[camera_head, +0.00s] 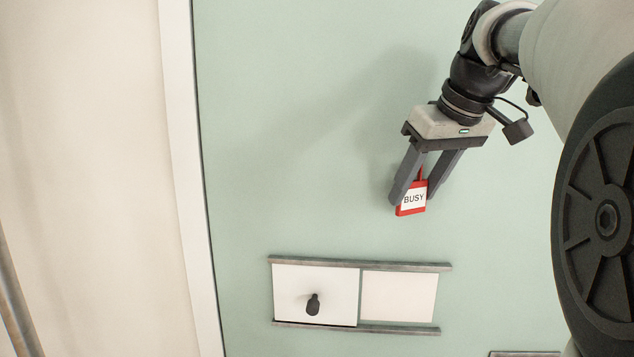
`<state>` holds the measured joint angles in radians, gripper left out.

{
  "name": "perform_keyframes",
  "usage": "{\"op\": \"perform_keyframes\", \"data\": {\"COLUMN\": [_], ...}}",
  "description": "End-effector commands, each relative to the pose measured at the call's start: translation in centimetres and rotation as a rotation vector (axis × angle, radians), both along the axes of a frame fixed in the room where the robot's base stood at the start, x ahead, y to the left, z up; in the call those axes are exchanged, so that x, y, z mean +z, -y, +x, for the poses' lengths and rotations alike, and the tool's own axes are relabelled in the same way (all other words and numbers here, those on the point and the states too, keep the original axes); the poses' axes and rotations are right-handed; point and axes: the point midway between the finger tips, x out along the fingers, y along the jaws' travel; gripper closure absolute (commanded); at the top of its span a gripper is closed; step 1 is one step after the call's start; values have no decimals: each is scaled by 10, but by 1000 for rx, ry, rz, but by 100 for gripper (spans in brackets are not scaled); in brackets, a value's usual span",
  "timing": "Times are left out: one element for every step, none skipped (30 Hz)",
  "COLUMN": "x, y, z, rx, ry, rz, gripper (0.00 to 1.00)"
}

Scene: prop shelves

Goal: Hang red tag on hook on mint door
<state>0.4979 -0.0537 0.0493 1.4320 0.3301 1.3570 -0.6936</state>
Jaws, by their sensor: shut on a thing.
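The red tag (411,211) has a white face with the word BUSY and a red strap at its top. My gripper (412,197) is shut on the red tag and holds it in front of the mint door (290,190), above the right-hand white panel. The tag hangs slightly tilted between the fingers. A dark peg (313,304), which looks like the hook, sticks out from the left white panel (290,283) on the door. The peg is below and to the left of my gripper, apart from the tag. The exact shape of the peg is hard to tell.
Two metal rails (360,264) run above and below the panels. A second white panel (398,296) without a peg sits on the right. A white door frame (185,180) and a pale wall stand at the left. A metal edge (525,353) shows at the bottom right.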

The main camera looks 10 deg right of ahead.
Motion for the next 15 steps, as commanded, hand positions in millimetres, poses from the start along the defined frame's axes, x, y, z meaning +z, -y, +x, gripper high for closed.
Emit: {"op": "perform_keyframes", "data": {"x": [0, 0, 0, 0, 0, 0, 0, 0, 0, 0, 0, 0, 0, 0, 0], "y": [0, 0, 0, 0, 0, 0, 0, 0, 0, 0, 0, 0, 0, 0, 0], "z": [0, 0, 0, 0, 0, 0, 0, 0, 0, 0, 0, 0, 0, 0, 0], "rx": [0, 0, 0, 0, 0, 0, 0, 0, 0, 0, 0, 0, 0, 0, 0], "ry": [0, 0, 0, 0, 0, 0, 0, 0, 0, 0, 0, 0, 0, 0, 0], "rz": [0, 0, 0, 0, 0, 0, 0, 0, 0, 0, 0, 0, 0, 0, -1], "gripper": [72, 72, 72, 72, 72, 72, 72, 72, 72, 72, 49, 42, 37, 32, 32]}}
